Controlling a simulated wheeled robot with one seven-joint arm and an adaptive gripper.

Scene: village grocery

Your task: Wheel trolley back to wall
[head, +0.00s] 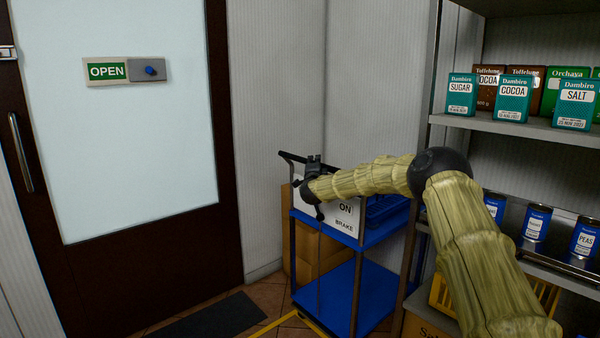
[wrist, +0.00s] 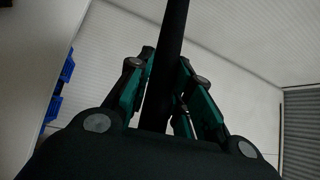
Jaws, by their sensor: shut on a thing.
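The trolley (head: 346,277) is blue, with an upper tray and a lower shelf, and stands in the corner by the wall. A white panel on its near end reads ON and BRAKE. Its black push handle (head: 288,157) rises at the left end. My gripper (head: 307,183) is at the handle. In the wrist view the green-sided fingers of my gripper (wrist: 163,100) are shut on the dark handle bar (wrist: 172,40). A bit of blue shows at the left in that view. My arm hides part of the trolley's right side.
A cardboard box (head: 305,265) is behind the trolley, against the wall. Shelves (head: 540,127) with packets and tins stand close on the right. A dark door (head: 226,230) with an OPEN sign is on the left. A dark mat (head: 212,318) and yellow floor line (head: 272,326) lie in front.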

